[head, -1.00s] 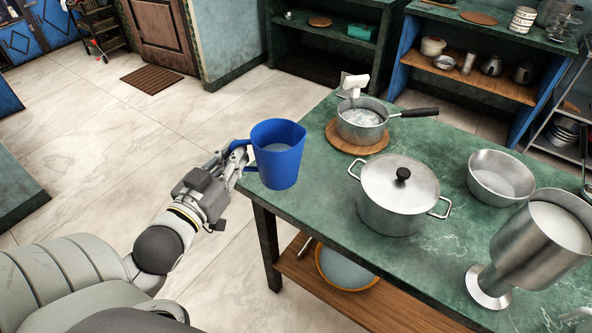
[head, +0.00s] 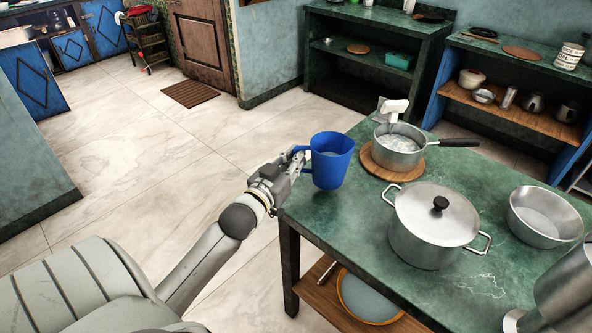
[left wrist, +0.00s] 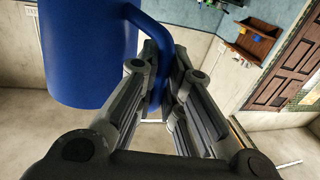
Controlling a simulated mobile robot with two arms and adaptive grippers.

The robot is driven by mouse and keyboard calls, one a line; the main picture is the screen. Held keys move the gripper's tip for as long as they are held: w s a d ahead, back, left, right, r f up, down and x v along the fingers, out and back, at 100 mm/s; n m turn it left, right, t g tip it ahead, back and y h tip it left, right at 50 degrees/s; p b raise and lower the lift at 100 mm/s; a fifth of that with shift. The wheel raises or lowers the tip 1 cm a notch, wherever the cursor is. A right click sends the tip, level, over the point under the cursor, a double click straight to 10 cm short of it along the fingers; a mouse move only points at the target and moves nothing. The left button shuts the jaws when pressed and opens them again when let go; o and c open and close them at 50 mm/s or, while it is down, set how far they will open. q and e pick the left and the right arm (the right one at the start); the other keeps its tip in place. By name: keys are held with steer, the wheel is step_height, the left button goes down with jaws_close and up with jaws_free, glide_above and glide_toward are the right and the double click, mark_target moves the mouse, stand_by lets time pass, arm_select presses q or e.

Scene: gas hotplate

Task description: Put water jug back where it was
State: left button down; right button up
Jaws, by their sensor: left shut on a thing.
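The blue water jug (head: 331,163) is upright at the left edge of the green table (head: 345,225) in the head view. My left gripper (head: 298,160) is shut on the jug's handle, on the jug's left side. In the left wrist view the jug (left wrist: 88,50) fills the upper left and its handle passes between the fingers (left wrist: 165,85). Whether the jug's base touches the tabletop cannot be told. My right gripper is not in view.
A lidded pot (head: 432,225), a metal bowl (head: 545,215) and a large metal vessel (head: 570,290) stand to the right. Open floor (head: 130,160) lies left of the table.

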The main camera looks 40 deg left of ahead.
arm_select(q)
steer(key=shift+w+f, duration=0.15)
steer(key=shift+w, duration=0.05)
steer(key=shift+w+f, duration=0.1)
steer(key=shift+f, duration=1.5)
steer(key=shift+f+b, duration=0.15)
steer(key=shift+b, duration=0.15)
steer(key=c, duration=1.5)
jaws_free()
steer(key=shift+c, duration=0.2)
steer(key=s+d, duration=0.1)
steer(key=s, duration=1.1)
steer(key=shift+d, duration=0.25)
